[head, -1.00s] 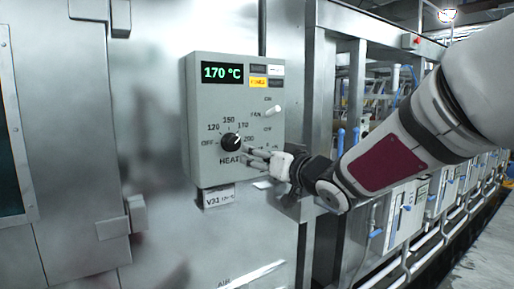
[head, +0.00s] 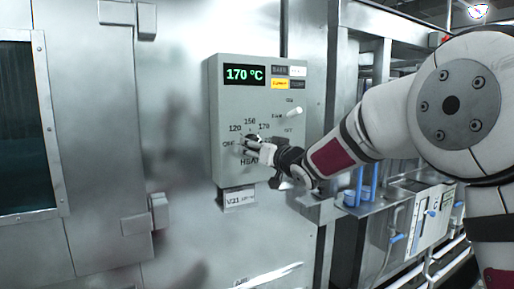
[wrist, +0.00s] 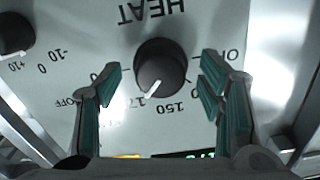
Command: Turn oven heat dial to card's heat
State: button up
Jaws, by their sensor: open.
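The black heat dial (wrist: 160,67) is on the grey oven panel (head: 229,115), above the word HEAT, which appears upside down in the wrist view. Its white pointer is directed at the 170 mark, partly covered in that view. The green display (head: 244,75) reads 170 °C. My gripper (head: 252,146) is at the dial and hides most of it in the head view. In the wrist view its open green-padded fingers stand on either side of the dial, with gaps showing. A small white card (head: 240,199) hangs below the panel; its print is too small to read surely.
A second black knob (wrist: 15,35), with a scale from -10 to +10, shows in the wrist view. A steel frame post (head: 345,110) stands right of the panel. Oven door hinges protrude at left.

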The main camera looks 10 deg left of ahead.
jog(key=shift+w+a, duration=0.15)
jog(key=shift+w, duration=0.05)
jog(key=c, duration=1.1)
jog(key=shift+c, duration=0.2)
jog(key=shift+w+d+r+n+b, duration=0.1)
jog(key=shift+n+b, duration=3.45)
jog(key=shift+n, duration=0.9)
jog(key=shift+w+d+n+b, duration=0.1)
jog(key=shift+n+b, duration=3.4)
jog(key=shift+n, duration=0.95)
jog(key=shift+s, duration=0.1)
